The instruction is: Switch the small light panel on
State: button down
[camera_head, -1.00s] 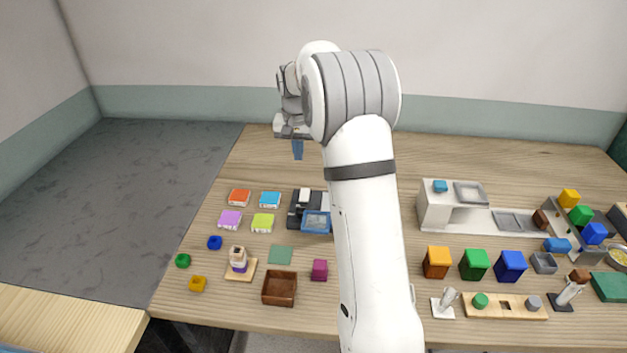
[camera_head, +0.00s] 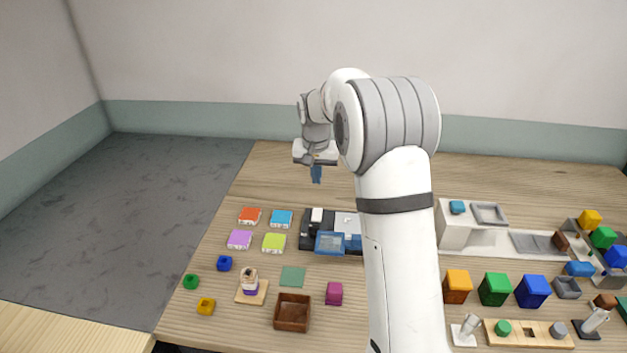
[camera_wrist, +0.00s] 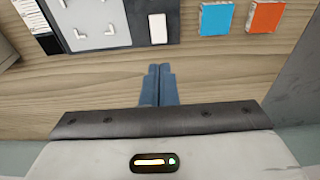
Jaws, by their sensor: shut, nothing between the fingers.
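The small light panel appears to be the pale plate with corner marks (camera_wrist: 92,22) on a dark base in the wrist view. It shows partly in the head view (camera_head: 346,222), cut off by my arm. A white block-like switch (camera_wrist: 157,28) sits beside it on the same dark base, also visible in the head view (camera_head: 317,214). I cannot tell whether the panel is lit. My gripper (camera_head: 316,175) is shut and empty, above the table behind the device. In the wrist view its blue fingertips (camera_wrist: 160,72) are together, apart from the switch.
A clear blue tray (camera_head: 330,243) stands in front of the dark base. Blue (camera_head: 281,218) and orange (camera_head: 250,215) blocks lie to its left. A white stand (camera_head: 452,230) is right of my arm. The table behind the device is bare.

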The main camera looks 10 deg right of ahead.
aim_at(318, 210)
jog(key=f, duration=0.4)
jog(key=w+f+p, duration=0.1)
jog(key=f, duration=0.2)
jog(key=f+p, duration=0.1)
jog(key=f, duration=0.3)
jog(key=shift+w+d+f, duration=0.3)
jog(key=shift+w, duration=0.1)
